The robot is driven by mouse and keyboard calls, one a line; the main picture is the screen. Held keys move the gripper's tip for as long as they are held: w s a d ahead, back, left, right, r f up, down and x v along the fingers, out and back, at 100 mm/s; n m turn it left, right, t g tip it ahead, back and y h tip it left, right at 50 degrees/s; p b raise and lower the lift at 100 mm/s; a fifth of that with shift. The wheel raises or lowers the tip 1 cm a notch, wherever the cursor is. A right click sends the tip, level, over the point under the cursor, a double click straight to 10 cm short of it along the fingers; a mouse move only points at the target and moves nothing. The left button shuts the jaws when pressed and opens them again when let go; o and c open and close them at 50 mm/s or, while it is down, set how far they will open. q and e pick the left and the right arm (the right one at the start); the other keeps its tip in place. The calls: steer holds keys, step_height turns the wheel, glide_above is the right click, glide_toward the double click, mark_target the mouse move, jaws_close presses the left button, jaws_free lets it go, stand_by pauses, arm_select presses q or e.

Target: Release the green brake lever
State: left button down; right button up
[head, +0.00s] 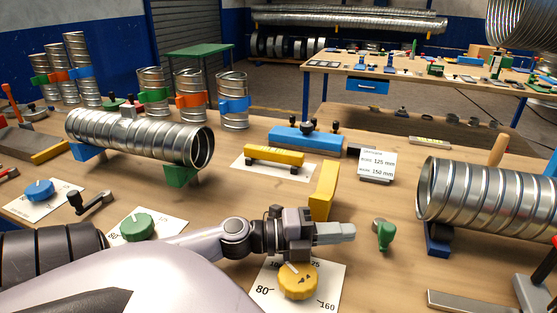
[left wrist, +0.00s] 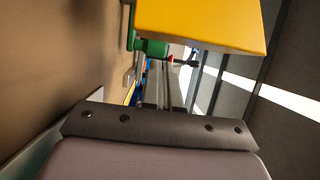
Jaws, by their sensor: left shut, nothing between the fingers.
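The green brake lever (head: 386,236) stands on the wooden bench right of centre in the head view, beside a small metal pivot (head: 378,224). My left gripper (head: 352,231) comes in from the left and points right. Its fingers are shut and empty, and the tips end a short gap left of the lever, apart from it in the picture. In the left wrist view a green part (left wrist: 150,47) shows under a yellow block; I cannot tell whether it is the lever. My right gripper is not in view.
A yellow upright block (head: 324,190) stands just behind my left gripper. A yellow knob (head: 298,280) on a dial card lies in front of it. A spiral duct (head: 485,195) rests on a blue support to the right. Bare bench lies between lever and duct.

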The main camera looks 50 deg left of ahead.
arm_select(q)
steer(key=shift+s+a+f, duration=0.2)
steer(key=shift+s+a, duration=0.2)
steer(key=shift+s, duration=0.15)
steer(key=shift+s+a, duration=0.2)
steer(key=shift+b+v, duration=0.5)
steer(key=shift+v, duration=3.1)
steer(key=shift+w+r, duration=0.1)
steer(key=shift+r, duration=0.05)
steer(key=w+d+r+m+g+h+b, duration=0.3)
steer(key=d+r+m+g+h+b, duration=0.25)
steer(key=m, duration=0.45)
steer(key=a+r+m+y+b, duration=0.1)
steer(key=m+y+b, duration=0.1)
steer(key=y, duration=0.1)
steer(key=a+r+m+g+y+b, duration=0.1)
steer(key=m+y+b, duration=0.2)
steer(key=y, duration=0.1)
steer(key=s+a+r+m+y+b, duration=0.1)
steer(key=a+r+m+y+b, duration=0.1)
steer(key=m+y, duration=0.1)
steer(key=shift+g+y, duration=0.25)
